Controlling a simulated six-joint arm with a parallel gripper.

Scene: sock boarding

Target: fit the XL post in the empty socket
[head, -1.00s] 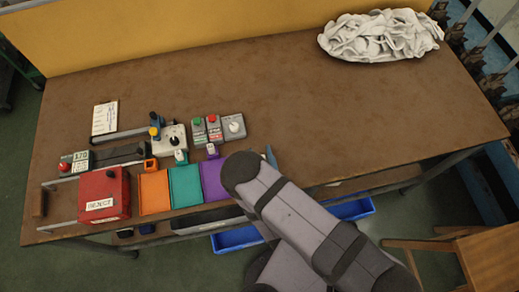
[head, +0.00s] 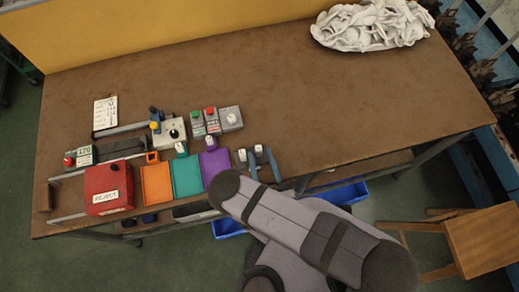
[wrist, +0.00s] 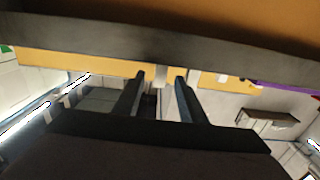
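My gripper (head: 256,163) is at the bench's front edge, right of the purple tray. Its two fingers stand apart with a visible gap and nothing clearly held. In the wrist view my gripper (wrist: 161,82) also shows parted dark fingers; a small pale piece (wrist: 161,74) appears between their tips, clear of both. Small upright pieces stand at the back of the teal tray (head: 187,176) and the purple tray (head: 216,164). A square orange holder (head: 152,157) stands behind the orange tray (head: 156,184). I cannot read which piece is the XL post, nor tell which socket is empty.
A red box marked REJECT (head: 108,184) stands at the left. Behind the trays are a grey box with a dark knob (head: 170,133) and button boxes (head: 205,122). A white cloth pile (head: 371,24) lies at the back right. The bench's middle and right are clear.

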